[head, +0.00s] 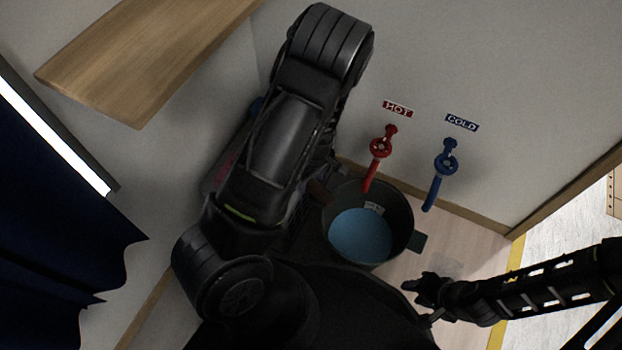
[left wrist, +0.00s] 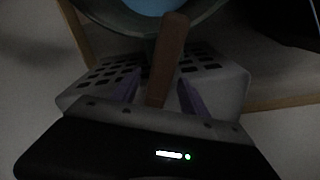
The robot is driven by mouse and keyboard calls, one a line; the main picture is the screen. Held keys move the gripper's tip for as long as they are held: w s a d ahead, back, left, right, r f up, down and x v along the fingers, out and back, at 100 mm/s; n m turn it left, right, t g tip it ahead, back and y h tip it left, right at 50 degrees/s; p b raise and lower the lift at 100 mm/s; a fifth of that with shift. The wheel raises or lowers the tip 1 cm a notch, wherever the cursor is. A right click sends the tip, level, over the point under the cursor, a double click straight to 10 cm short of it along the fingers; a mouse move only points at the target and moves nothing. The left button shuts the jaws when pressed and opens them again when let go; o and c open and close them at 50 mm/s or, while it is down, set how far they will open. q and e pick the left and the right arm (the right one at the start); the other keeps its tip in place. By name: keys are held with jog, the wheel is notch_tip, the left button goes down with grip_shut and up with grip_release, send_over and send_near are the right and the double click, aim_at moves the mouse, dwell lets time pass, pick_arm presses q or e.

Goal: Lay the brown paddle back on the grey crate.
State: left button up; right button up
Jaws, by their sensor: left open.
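In the left wrist view, the brown paddle (left wrist: 167,58) lies lengthwise between the two purple fingers of my open left gripper (left wrist: 162,92). Gaps show between the paddle and both fingers. The grey crate (left wrist: 232,82), with rows of square holes, is beneath the paddle; I cannot tell whether they touch. The paddle's far end overlaps the bucket rim in the picture.
A dark bucket (head: 401,218) of blue liquid stands beside the crate; its rim also shows in the left wrist view (left wrist: 108,14). A red hot tap (head: 380,150) and a blue cold tap (head: 444,165) are on the wall. A wooden shelf (head: 150,60) juts out upper left.

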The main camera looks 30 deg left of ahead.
pick_arm(q)
notch_tip(320, 180, up, 12)
jog(key=p, duration=0.6)
jog(key=shift+d, duration=0.45)
jog(key=shift+s, duration=0.1)
